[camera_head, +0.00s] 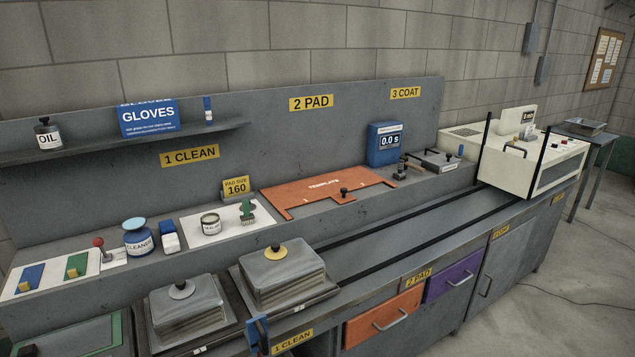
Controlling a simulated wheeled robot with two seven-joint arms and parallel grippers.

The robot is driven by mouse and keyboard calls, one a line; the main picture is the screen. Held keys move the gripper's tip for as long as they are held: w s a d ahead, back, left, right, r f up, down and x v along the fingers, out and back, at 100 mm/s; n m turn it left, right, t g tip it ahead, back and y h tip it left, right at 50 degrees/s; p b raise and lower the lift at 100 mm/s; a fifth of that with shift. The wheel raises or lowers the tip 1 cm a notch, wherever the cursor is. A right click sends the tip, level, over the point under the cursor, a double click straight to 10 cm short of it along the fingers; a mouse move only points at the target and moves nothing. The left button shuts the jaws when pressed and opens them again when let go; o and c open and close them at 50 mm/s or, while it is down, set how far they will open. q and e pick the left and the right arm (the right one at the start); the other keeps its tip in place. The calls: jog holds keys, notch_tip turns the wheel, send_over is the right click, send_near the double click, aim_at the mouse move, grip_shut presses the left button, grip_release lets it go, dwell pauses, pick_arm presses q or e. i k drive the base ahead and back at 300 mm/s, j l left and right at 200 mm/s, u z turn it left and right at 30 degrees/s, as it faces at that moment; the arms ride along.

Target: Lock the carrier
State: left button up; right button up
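Neither of my grippers is in view.
A raised ledge holds a cleaner jar (138,240), a red-knobbed lever (99,243), an orange template (325,187) and a blue timer (384,145). A cream machine (530,164) stands at the rails' far end. Orange (383,318) and purple (453,277) drawers are shut. The rails' middle is clear.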

aim_at(98, 242)
jog(key=u, duration=1.35)
